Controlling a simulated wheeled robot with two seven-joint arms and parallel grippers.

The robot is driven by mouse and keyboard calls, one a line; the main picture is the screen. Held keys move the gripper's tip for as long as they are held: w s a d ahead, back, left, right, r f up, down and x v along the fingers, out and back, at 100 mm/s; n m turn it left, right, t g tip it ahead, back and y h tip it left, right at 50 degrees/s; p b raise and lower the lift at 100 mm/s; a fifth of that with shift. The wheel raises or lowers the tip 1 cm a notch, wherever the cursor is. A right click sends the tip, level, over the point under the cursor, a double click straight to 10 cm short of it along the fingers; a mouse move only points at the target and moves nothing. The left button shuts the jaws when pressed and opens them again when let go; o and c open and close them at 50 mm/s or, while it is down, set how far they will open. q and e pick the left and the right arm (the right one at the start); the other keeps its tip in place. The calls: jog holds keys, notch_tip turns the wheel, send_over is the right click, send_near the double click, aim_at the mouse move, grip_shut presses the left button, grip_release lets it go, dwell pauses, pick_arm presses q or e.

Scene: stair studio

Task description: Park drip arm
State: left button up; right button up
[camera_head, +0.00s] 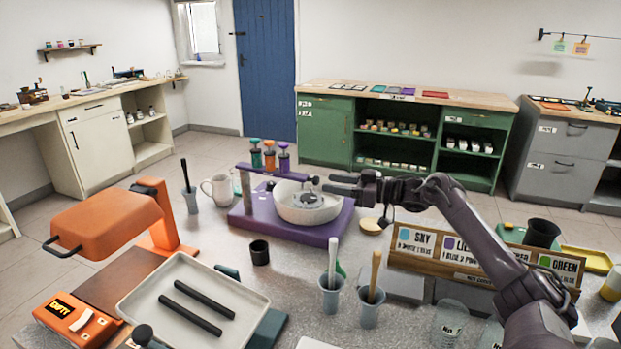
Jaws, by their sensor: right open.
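The purple drip arm (275,174) reaches from a post at the back left of a purple base (250,224) out over a white bowl (290,208). A dark knob shows at its right end, above the bowl. A small metal piece lies or hangs inside the bowl; I cannot tell which. My right gripper (328,183) is open, its fingers pointing left above the bowl's right rim, close to the arm's end. I cannot tell whether it touches the knob. My left gripper is out of view.
Orange, green and purple bottles (269,158) stand behind the arm. Two grey cups (331,293) with tools stand in front. A labelled wooden rack (440,260) lies under my right arm.

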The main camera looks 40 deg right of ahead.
aim_at(310, 178)
jog(key=w+a, duration=0.2)
jog(key=shift+w+r+p, duration=0.3)
jog(key=shift+r, duration=0.05)
jog(key=x, duration=0.3)
jog(key=shift+d+f, duration=0.1)
jog(key=shift+f, duration=0.1)
jog(key=shift+w+a, duration=0.25)
jog(key=shift+w, duration=0.15)
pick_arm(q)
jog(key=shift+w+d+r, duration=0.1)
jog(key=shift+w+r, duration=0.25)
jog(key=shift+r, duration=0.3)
